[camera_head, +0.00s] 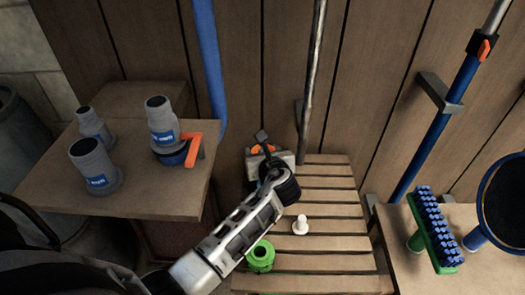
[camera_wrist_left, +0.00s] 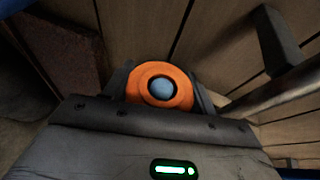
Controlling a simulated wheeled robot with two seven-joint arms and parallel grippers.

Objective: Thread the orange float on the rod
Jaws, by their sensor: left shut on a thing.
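The orange float (camera_wrist_left: 140,90) is a ring held between the fingers of my left gripper (camera_wrist_left: 162,90) in the left wrist view. A round blue thing shows in its hole; I cannot tell whether it is inside the ring or behind it. In the head view my left gripper (camera_head: 268,150) is above the back of the slatted bench, with a bit of the orange float (camera_head: 256,149) showing; the rest is hidden. A grey metal rod (camera_head: 315,70) rises just right of the gripper, apart from the float. A short white peg (camera_head: 300,226) stands on the bench.
A green ring-shaped piece (camera_head: 261,256) lies on the slatted bench (camera_head: 335,260), beside my forearm. Grey fittings (camera_head: 95,168) stand on the left table (camera_head: 150,203). A blue pole (camera_head: 208,60) leans behind. A green brush (camera_head: 432,235) lies right.

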